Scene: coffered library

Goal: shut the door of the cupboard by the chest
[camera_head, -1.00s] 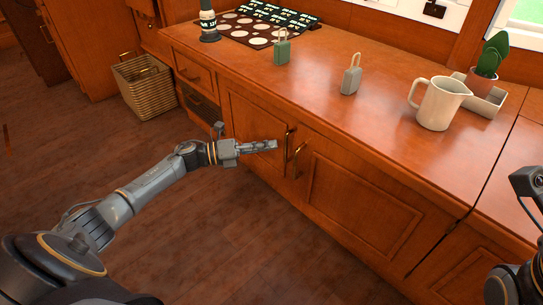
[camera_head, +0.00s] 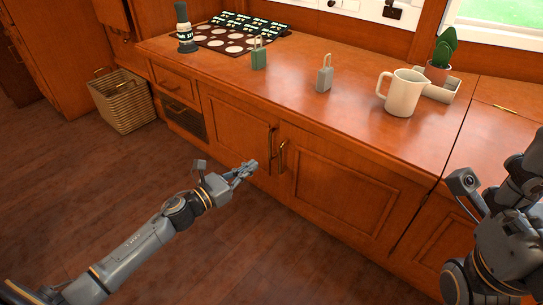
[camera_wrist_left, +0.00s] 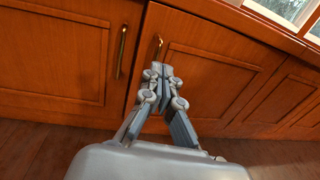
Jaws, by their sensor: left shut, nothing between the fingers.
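The wooden cupboard under the counter has a left door (camera_head: 232,125) and a right door (camera_head: 345,192). Both look flush with the front, with no visible gap. Brass handles (camera_head: 271,138) stand near the seam where the doors meet. Both doors also show in the left wrist view, the left one (camera_wrist_left: 60,52) and the right one (camera_wrist_left: 215,85). My left gripper (camera_head: 250,167) is shut and empty, in front of and below the handles, apart from the doors. Its fingertips (camera_wrist_left: 160,70) overlap the right door in the left wrist view. My right gripper's fingers do not show.
A drawer (camera_head: 175,85) is left of the cupboard. A wicker basket (camera_head: 125,100) stands on the floor, which is clear before the cupboard.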

